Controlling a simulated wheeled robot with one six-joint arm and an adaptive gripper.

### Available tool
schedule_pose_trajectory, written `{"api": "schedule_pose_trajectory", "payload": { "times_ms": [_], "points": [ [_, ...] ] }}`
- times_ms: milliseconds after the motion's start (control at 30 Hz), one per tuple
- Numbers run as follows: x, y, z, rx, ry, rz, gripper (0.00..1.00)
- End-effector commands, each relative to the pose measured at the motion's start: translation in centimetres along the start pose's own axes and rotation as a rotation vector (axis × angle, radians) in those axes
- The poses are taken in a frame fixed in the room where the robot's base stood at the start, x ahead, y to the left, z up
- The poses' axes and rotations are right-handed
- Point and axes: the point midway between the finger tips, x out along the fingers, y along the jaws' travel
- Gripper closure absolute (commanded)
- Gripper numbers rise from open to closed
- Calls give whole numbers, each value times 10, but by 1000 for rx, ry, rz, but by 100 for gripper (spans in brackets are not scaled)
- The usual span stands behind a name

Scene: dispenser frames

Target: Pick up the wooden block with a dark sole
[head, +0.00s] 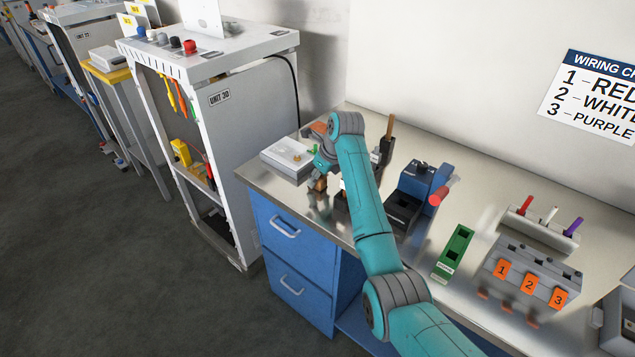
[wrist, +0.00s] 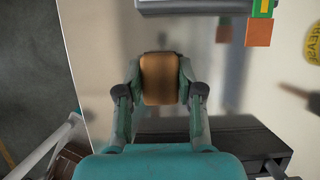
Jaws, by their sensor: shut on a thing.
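The wooden block (wrist: 160,80) is brown and sits between the two fingers of my gripper (wrist: 160,90) in the wrist view. The fingers press on its left and right sides. In the head view the block (head: 320,184) shows small below my gripper (head: 322,168), near the front left of the steel bench. A thin dark edge shows at the block's far end in the wrist view; I cannot make out its sole clearly. I cannot tell whether the block touches the bench or is just above it.
A light grey box (head: 285,160) stands just left of my gripper. A blue device (head: 415,178), a green slotted block (head: 454,252) and a numbered grey fixture (head: 528,262) stand to the right. An orange block (wrist: 258,32) shows top right in the wrist view. White cabinet (head: 225,110) stands left.

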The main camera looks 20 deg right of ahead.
Motion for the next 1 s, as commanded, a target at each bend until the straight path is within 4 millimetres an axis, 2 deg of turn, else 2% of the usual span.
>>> {"api": "schedule_pose_trajectory", "payload": {
  "times_ms": [267, 367, 700, 833, 1000],
  "points": [
    [-4, 0, 2, 0, -1, -1, 98],
    [-15, 0, 7, 0, -2, -1, 98],
    [-72, 0, 30, -1, -2, -1, 98],
    [-85, 0, 36, 0, -1, 0, 98],
    [-92, 0, 39, 0, -1, 0, 98]
  ]
}}
